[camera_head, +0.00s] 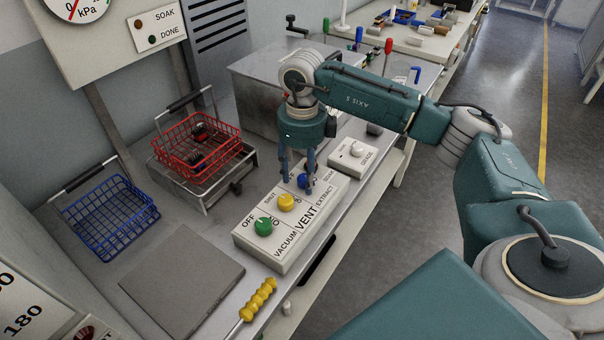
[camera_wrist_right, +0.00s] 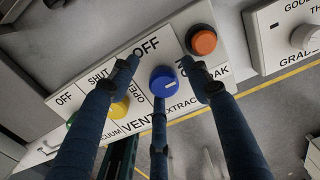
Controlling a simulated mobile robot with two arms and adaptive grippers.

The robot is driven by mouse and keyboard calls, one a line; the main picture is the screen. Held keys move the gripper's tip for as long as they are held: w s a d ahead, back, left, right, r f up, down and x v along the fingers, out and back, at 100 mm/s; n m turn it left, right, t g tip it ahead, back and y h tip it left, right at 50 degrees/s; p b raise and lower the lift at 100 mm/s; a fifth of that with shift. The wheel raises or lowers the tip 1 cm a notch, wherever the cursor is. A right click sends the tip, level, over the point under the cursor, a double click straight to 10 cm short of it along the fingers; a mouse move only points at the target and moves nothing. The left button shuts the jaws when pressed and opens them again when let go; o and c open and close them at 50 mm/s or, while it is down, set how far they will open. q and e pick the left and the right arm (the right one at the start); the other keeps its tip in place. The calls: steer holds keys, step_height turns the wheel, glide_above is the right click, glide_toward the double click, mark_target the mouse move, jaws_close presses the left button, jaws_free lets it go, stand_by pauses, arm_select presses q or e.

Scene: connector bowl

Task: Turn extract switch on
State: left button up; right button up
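The extract switch is a round blue knob (camera_head: 303,181) on the white control box (camera_head: 283,260), above the EXTRACT label. In the right wrist view the blue knob (camera_wrist_right: 162,80) carries a short white mark on its right part. An OFF label is at its upper left; a label by the right finger is partly hidden. My right gripper (camera_head: 297,184) points down over the knob. In the right wrist view its fingers (camera_wrist_right: 161,72) are spread around the knob, with visible gaps at the sides. Whether they touch it on the near side is unclear. My left gripper is not in view.
A yellow VENT knob (camera_head: 286,203) and a green VACUUM knob (camera_head: 263,226) sit on the same box. An orange button (camera_wrist_right: 203,40) is close beside the right finger. A white dial box (camera_head: 352,156), red basket (camera_head: 197,148) and blue basket (camera_head: 110,217) stand nearby.

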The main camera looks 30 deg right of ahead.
mark_target(302, 176)
steer(key=shift+s, duration=0.1)
steer(key=shift+d+r, duration=0.1)
steer(key=shift+r, duration=0.25)
step_height(302, 176, up, 11)
steer(key=shift+r, duration=0.2)
